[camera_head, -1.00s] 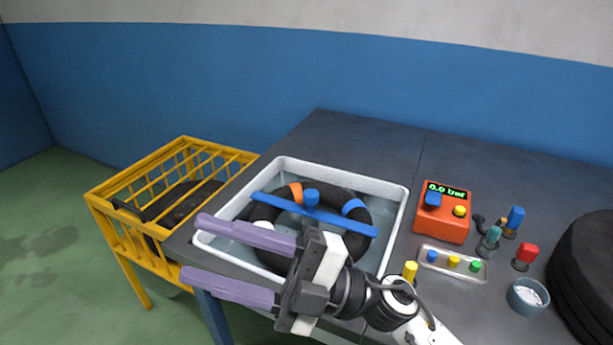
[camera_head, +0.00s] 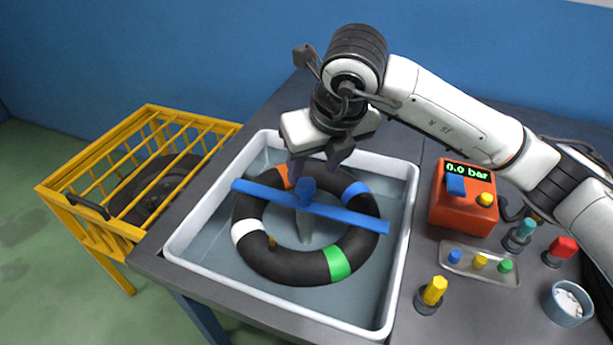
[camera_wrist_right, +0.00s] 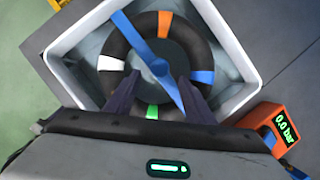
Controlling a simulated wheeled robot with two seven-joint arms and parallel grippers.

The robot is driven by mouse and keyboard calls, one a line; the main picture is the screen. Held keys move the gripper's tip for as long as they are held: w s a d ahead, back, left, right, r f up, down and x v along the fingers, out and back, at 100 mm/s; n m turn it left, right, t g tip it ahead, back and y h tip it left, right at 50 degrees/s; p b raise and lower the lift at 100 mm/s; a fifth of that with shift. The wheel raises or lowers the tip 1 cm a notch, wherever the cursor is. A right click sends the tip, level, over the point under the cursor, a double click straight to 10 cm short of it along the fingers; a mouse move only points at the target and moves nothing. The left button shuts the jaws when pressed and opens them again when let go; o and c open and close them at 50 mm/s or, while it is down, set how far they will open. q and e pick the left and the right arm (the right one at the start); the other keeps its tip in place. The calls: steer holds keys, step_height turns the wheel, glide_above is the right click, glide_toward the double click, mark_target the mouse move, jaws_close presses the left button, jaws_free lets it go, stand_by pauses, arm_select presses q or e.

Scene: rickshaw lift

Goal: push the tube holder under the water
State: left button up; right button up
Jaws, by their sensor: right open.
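The tube holder is a blue bar (camera_head: 350,216) with a raised blue knob, lying across the black inner tube (camera_head: 290,267). The tube has orange, blue, green and white bands and sits in the white water basin (camera_head: 412,200). The holder also shows in the right wrist view (camera_wrist_right: 137,41). My right gripper (camera_head: 313,176) points down over the basin, open, near the knob. In the right wrist view its two purple fingers (camera_wrist_right: 160,77) are spread on either side of the knob. I cannot tell whether they touch it. My left gripper is out of view.
A yellow cage (camera_head: 110,190) holding a tyre stands left of the table.

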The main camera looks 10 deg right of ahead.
mark_target(308, 186)
steer(key=x, duration=0.6)
steer(key=shift+w+a+f+p, duration=0.1)
steer(key=shift+w+f+p, duration=0.05)
steer(key=shift+f+p, duration=0.2)
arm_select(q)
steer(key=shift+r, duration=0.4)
arm_select(e)
jaws_close()
steer(key=shift+f+b, duration=0.6)
steer(key=shift+b, duration=0.05)
step_height(308, 186, down, 7)
steer(key=b, duration=0.6)
steer(key=shift+f+b, duration=0.1)
steer(key=shift+b, duration=0.2)
steer(key=shift+f, duration=0.2)
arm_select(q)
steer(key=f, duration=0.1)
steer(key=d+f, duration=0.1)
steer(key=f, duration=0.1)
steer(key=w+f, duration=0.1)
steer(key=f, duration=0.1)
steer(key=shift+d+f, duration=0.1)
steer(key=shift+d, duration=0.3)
